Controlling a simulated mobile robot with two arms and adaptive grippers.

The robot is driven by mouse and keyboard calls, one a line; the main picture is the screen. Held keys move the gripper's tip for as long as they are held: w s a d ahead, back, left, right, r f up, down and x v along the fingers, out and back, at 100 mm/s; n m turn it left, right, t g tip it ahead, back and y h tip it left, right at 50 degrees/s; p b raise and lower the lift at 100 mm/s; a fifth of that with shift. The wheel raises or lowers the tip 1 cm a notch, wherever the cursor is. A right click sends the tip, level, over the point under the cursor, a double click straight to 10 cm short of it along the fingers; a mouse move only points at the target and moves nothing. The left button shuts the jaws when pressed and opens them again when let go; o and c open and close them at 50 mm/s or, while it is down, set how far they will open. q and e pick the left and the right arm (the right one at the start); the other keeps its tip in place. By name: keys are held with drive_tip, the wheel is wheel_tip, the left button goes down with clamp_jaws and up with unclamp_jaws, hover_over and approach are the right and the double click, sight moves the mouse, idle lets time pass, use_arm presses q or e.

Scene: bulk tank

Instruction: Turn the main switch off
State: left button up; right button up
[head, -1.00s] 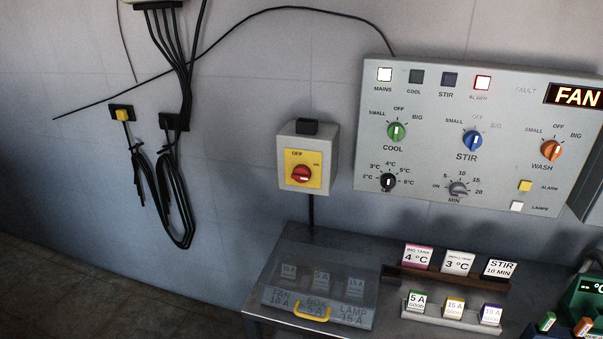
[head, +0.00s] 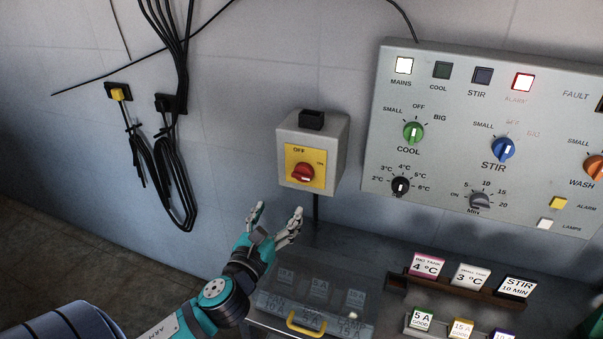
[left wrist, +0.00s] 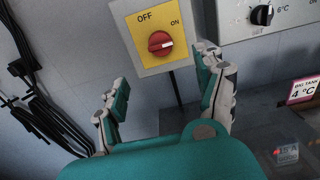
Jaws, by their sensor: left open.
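The main switch is a red rotary knob (head: 303,172) on a yellow plate marked OFF and ON, on a grey wall box (head: 338,150). The knob's white mark points toward the ON side. In the left wrist view the red knob (left wrist: 161,43) shows ahead, above the gap between the fingers. My left gripper (head: 276,215) is open and empty, below the switch box and apart from it; its fingers also show in the left wrist view (left wrist: 165,75). My right gripper is not in view.
A control panel (head: 450,100) with lit MAINS and alarm lamps is right of the switch. Below are a clear-lidded box with a yellow handle (head: 305,322) and a rack of labelled cards (head: 470,289). Black cables (head: 180,190) hang at left.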

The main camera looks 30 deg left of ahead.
sight(301, 179)
use_arm(q)
drive_tip(key=p+x, duration=0.2)
drive_tip(key=x, duration=1.1)
drive_tip(key=shift+w, duration=0.3)
drive_tip(key=shift+w+f, duration=0.1)
drive_tip(key=shift+w, duration=0.35)
drive_tip(key=shift+c, duration=1)
drive_tip(key=c, duration=1)
drive_tip(key=shift+o, duration=0.2)
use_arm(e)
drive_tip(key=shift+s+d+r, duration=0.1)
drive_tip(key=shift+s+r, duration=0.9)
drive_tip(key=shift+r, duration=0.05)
